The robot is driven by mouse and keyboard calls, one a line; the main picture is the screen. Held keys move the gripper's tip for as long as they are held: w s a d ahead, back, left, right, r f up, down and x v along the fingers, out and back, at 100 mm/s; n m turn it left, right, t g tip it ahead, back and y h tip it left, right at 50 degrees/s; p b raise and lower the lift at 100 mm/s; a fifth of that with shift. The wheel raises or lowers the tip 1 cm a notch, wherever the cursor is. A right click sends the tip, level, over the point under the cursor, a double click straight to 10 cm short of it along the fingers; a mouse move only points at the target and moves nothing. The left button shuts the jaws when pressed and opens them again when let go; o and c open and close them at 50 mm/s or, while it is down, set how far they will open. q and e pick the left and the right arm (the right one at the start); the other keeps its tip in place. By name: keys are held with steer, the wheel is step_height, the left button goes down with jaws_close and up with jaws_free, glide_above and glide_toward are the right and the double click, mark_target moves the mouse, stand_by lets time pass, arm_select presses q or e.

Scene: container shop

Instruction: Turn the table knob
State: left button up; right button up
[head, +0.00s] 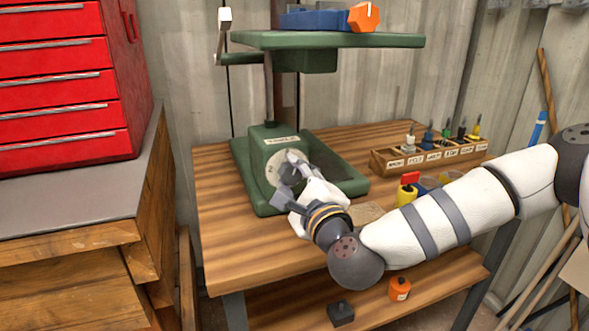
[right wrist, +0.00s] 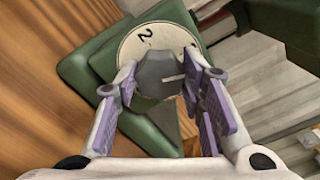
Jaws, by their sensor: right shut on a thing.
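A green drill-press base (head: 330,165) stands on the wooden workbench, with a "TABLE" label on its front block. A round pale dial (head: 273,172) is on that block. The right wrist view shows the dial (right wrist: 140,42) with a "2" on it and a grey knob (right wrist: 160,72) with a white pointer line at its centre. My right gripper (head: 295,170) is at the dial in the head view and hides most of the knob. In the right wrist view its purple-padded fingers (right wrist: 165,95) are on both sides of the knob, shut on it. My left gripper is not in view.
The green press table (head: 370,40) is above, with a blue vise (head: 315,19) and an orange knob (head: 364,17) on it. A labelled wooden rack (head: 430,157) of bits stands at the back right. A red drawer cabinet (head: 60,85) is at left.

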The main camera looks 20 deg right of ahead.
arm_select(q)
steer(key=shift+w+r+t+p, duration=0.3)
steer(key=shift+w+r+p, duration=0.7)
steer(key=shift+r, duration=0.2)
arm_select(e)
steer(key=shift+n, duration=2)
steer(key=o, duration=1.1)
steer(key=shift+o, duration=0.2)
steer(key=s, duration=1.2)
steer(key=shift+d, duration=0.2)
